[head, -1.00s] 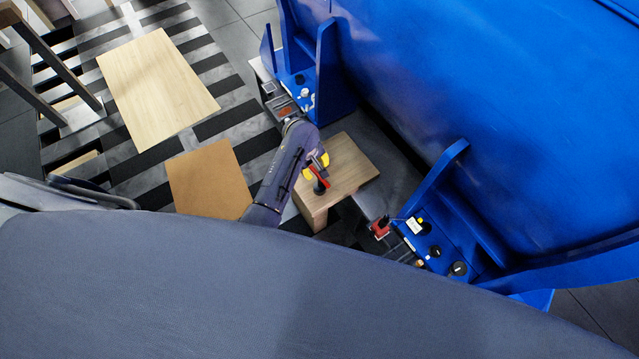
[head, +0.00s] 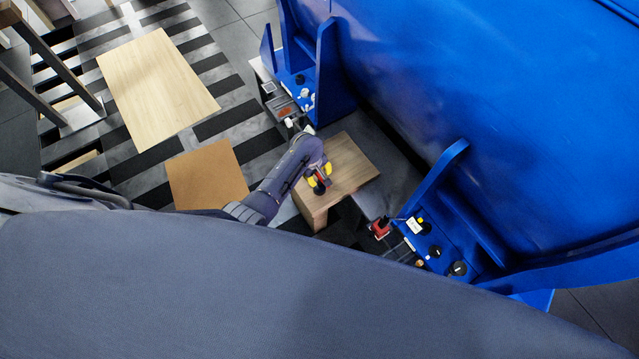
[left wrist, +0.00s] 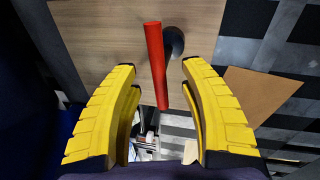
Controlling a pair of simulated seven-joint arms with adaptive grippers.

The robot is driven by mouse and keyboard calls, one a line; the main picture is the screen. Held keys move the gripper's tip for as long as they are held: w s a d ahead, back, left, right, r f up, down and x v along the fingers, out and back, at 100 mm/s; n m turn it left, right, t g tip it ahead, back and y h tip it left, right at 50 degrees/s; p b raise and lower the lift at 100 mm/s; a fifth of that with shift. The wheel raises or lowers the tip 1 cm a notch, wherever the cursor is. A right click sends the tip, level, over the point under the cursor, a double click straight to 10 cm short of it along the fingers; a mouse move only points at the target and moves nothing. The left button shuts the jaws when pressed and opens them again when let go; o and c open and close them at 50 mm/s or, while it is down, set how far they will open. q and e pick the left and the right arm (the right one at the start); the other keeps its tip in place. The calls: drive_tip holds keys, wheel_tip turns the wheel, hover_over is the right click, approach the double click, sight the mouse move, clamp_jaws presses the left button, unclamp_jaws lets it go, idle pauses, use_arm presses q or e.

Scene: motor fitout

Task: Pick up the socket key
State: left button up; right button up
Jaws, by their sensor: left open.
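The socket key stands on a small wooden table (head: 350,165), with a red bar handle (left wrist: 155,60) and a dark round part (left wrist: 174,42) beside it. In the head view the dark part of the key (head: 320,188) shows just below my gripper, which hides some of the rest. My left gripper (head: 320,175) is over the table, its yellow fingers open on either side of the key. In the left wrist view the red handle lies between the two fingers, with a gap to each. My right gripper is not in view.
A blue machine housing (head: 480,80) fills the right side, with a panel of dark knobs (head: 440,250) near the table and another blue bracket (head: 325,70) behind. A brown board (head: 208,178) and a pale wooden top (head: 157,88) are to the left.

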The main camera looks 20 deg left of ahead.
sight(319, 183)
use_arm(q)
drive_tip(key=shift+w+f, duration=0.2)
drive_tip(key=shift+f, duration=0.95)
drive_tip(key=shift+d, duration=0.1)
clamp_jaws()
